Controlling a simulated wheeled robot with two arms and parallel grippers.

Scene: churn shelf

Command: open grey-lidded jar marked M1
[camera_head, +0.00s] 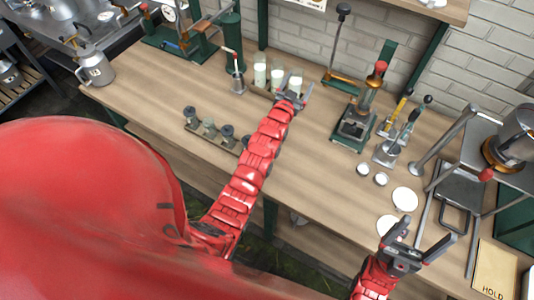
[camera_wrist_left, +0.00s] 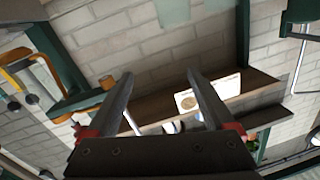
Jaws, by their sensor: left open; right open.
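Several small dark jars with grey lids stand in a rack at the front of the bench: a left jar (camera_head: 190,115), a middle jar (camera_head: 208,127) and a right jar (camera_head: 227,132). Another may be partly hidden by my left arm. I cannot read a mark M1 on any of them. My left gripper (camera_head: 297,88) is open, beyond the jars, close to the white-filled glasses. In the left wrist view its two fingers (camera_wrist_left: 158,78) are spread and empty, facing the brick wall. My right gripper (camera_head: 418,250) is open and empty at the bench's front right.
White-filled glasses (camera_head: 260,76) stand at the back. A green press (camera_head: 356,122) and a lever device (camera_head: 388,150) stand right of centre. White discs (camera_head: 404,199) lie near my right gripper. A metal jug (camera_head: 95,66) stands at the left end. Bare bench top (camera_head: 320,170) lies between.

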